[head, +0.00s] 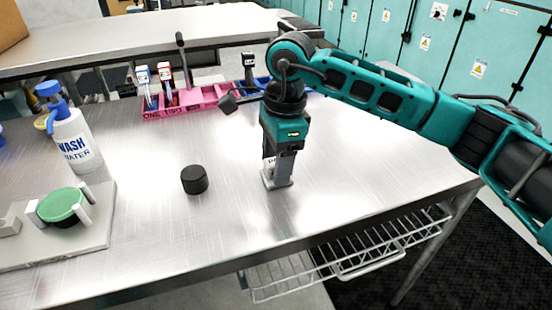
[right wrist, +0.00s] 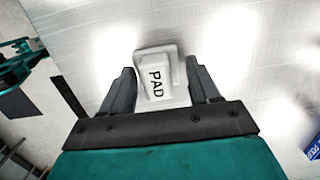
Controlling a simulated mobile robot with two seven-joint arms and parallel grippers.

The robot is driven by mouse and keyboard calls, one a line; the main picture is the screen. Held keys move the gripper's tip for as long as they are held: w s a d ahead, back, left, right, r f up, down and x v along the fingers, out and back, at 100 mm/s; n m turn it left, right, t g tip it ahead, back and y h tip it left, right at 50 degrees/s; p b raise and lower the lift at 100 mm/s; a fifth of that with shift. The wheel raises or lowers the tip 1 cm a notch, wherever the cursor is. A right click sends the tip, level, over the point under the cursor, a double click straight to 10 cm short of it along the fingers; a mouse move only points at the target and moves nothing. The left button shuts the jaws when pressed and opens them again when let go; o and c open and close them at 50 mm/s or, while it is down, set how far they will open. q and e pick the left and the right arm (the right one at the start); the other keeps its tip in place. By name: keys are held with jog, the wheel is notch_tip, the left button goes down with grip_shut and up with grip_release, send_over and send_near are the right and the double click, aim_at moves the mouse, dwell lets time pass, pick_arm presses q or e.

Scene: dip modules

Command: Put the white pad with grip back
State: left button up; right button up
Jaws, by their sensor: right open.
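The white pad (head: 284,173) stands on the metal table, right of the middle in the head view. In the right wrist view it is a pale block lettered PAD (right wrist: 155,83). My right gripper (head: 276,164) points down over the pad from above. Its fingers (right wrist: 158,88) are open, one on each side of the pad's grip; whether they touch it is unclear. The gripper hides the pad's upper part in the head view. My left gripper is not in view.
A pink holder (head: 188,110) with labelled modules stands behind, beside a blue holder (head: 312,92) partly hidden by my arm. A black cylinder (head: 194,180), a wash bottle (head: 75,142) and a grey fixture (head: 92,226) with a green disc (head: 61,205) stand to the left.

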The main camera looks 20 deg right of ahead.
jog(key=shift+r+p, duration=0.3)
notch_tip(320, 180, up, 12)
jog(key=d, duration=0.1)
jog(key=shift+d+f, duration=0.15)
jog(key=shift+s, duration=0.1)
